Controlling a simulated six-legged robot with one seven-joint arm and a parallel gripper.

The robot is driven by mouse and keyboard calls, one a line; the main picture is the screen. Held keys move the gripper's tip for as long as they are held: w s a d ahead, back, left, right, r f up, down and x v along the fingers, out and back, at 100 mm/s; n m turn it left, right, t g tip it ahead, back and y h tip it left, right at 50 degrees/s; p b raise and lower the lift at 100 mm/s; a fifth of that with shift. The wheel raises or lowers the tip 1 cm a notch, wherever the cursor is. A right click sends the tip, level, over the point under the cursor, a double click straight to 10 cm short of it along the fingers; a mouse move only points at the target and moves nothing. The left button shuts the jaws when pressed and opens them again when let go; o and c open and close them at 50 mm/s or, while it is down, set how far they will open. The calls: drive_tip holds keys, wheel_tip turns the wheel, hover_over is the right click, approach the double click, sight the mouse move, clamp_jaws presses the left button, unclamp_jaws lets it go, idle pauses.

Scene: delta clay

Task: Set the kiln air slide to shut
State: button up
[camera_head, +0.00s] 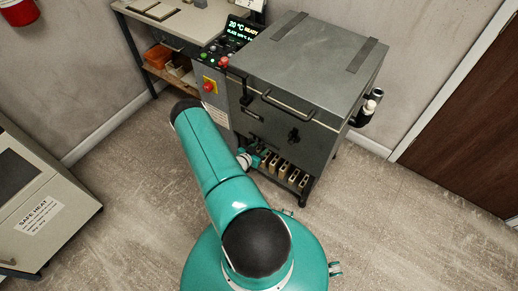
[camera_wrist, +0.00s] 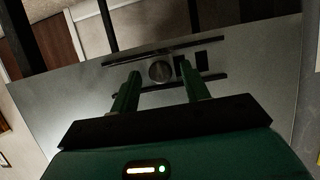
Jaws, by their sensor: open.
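The kiln (camera_head: 310,65) is a dark grey box on legs with a flat lid, at the upper middle of the head view. In the wrist view a grey metal panel (camera_wrist: 255,75) carries an air slide with a round knob (camera_wrist: 160,72) between two dark rails. Two dark slots (camera_wrist: 187,66) show uncovered to the right of the knob. My gripper (camera_wrist: 161,68) is open, its green fingertips appearing on either side of the knob. I cannot tell whether they touch it.
The kiln's control panel (camera_head: 236,45) has a lit display and a red button. A workbench (camera_head: 185,22) stands behind at the left. A pale cabinet (camera_head: 40,200) labelled "SAFE HEAT" is at the left edge. A brown door (camera_head: 470,130) is at the right. The floor at right is clear.

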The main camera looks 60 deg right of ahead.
drive_tip(key=shift+d, duration=0.15)
clamp_jaws()
drive_tip(key=shift+w+d, duration=0.25)
drive_tip(key=shift+w, duration=1.3)
drive_tip(key=shift+w+d, duration=0.2)
drive_tip(key=shift+w, duration=1.35)
unclamp_jaws()
drive_tip(key=shift+w, duration=0.1)
